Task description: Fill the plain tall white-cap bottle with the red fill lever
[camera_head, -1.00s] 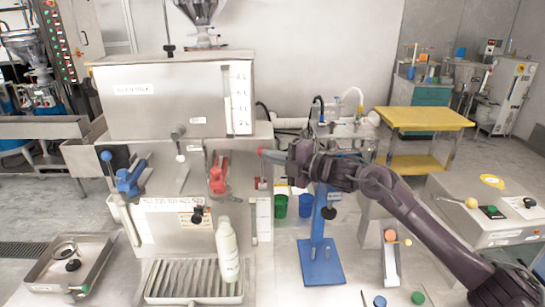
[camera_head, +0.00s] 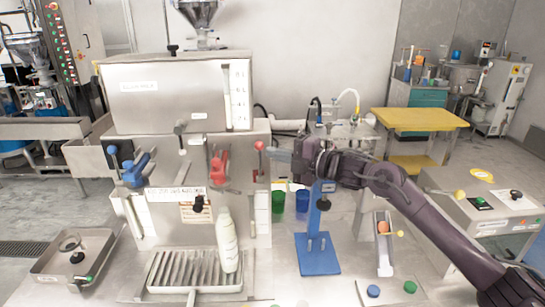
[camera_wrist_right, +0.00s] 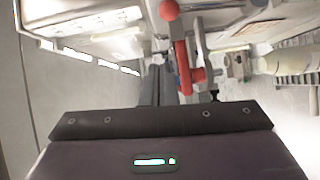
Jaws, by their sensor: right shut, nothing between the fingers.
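The tall white bottle (camera_head: 228,246) stands on the ribbed drip tray of the steel filling machine, leaning slightly in the picture. A red lever part (camera_head: 218,168) is on the machine's front above it. To its right is a red ball knob (camera_head: 259,145) on a thin rod. My right gripper (camera_head: 280,154) is shut and empty, just right of the red knob; contact cannot be told. In the right wrist view the red knob (camera_wrist_right: 169,10) and red lever part (camera_wrist_right: 184,68) lie ahead of the gripper. My left gripper is out of view.
A blue lever part (camera_head: 135,170) is on the machine's left front. A blue stand (camera_head: 318,255) rises below my right forearm. Green (camera_head: 278,201) and blue (camera_head: 302,200) cups stand behind it. A steel tray (camera_head: 60,270) is at left, a control box (camera_head: 480,190) at right.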

